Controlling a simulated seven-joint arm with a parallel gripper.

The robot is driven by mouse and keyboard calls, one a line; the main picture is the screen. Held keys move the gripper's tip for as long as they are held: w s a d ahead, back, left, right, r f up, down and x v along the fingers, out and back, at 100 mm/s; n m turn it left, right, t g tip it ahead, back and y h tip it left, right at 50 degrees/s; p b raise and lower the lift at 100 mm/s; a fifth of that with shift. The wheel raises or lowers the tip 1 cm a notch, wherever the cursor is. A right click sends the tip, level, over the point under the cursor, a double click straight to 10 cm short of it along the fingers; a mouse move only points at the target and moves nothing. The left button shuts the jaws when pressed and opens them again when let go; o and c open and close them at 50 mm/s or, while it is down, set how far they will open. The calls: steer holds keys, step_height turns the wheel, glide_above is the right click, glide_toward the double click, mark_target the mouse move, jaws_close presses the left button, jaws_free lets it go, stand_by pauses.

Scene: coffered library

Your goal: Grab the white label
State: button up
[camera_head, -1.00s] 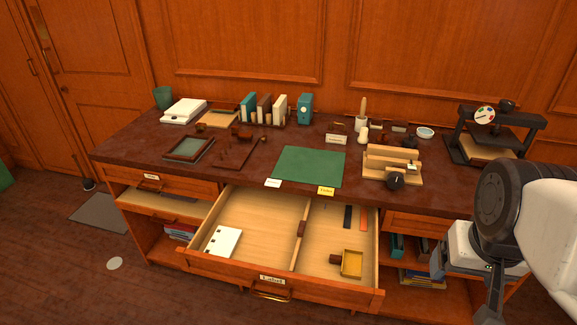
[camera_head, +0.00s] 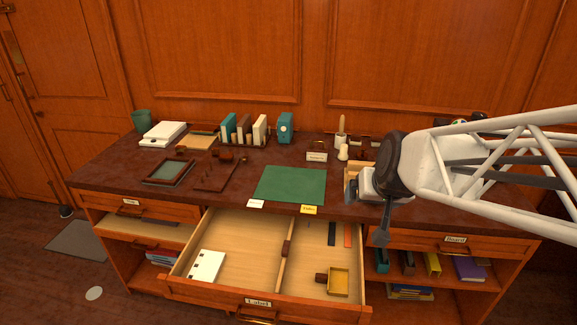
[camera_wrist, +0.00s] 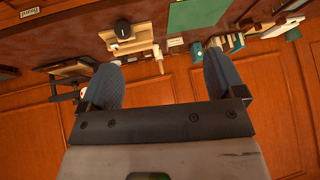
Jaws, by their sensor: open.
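A small white label card (camera_head: 256,204) lies at the front edge of the dark desk top, at the front left corner of the green mat (camera_head: 290,185). A yellow label card (camera_head: 309,209) lies to its right. A white sheet with dark squares (camera_head: 207,265) lies in the open drawer marked Label (camera_head: 237,249). My gripper (camera_head: 366,215) is over the right front of the desk, right of the white card and apart from it. In the wrist view its two fingers are spread with nothing between them (camera_wrist: 160,85). I cannot make out the white card in the wrist view.
A wooden stand (camera_wrist: 130,40) is partly hidden behind my gripper in the head view. A yellow tray (camera_head: 338,281) sits in the drawer's right compartment. Books, a teal box (camera_head: 285,127) and a pale pestle-like handle stand at the back. The green mat is bare.

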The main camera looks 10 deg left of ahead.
steer(key=w+a+f+t+y, duration=0.1)
steer(key=w+a+f+t, duration=0.15)
steer(key=w+a, duration=0.75)
steer(key=t, duration=0.6)
glide_above(254, 207)
steer(key=s+d, duration=0.3)
steer(key=d, duration=0.3)
step_height(254, 207, down, 16)
steer(key=s+a+f+m+t+h, duration=0.1)
steer(key=s+a+f+t+h, duration=0.1)
steer(key=a+f, duration=0.4)
step_height(254, 207, down, 4)
steer(key=shift+s+f+t+h, duration=0.15)
steer(key=shift+s+t+h, duration=0.2)
steer(key=shift+s+h, duration=0.25)
steer(key=shift+w, duration=2.5)
steer(key=c, duration=1)
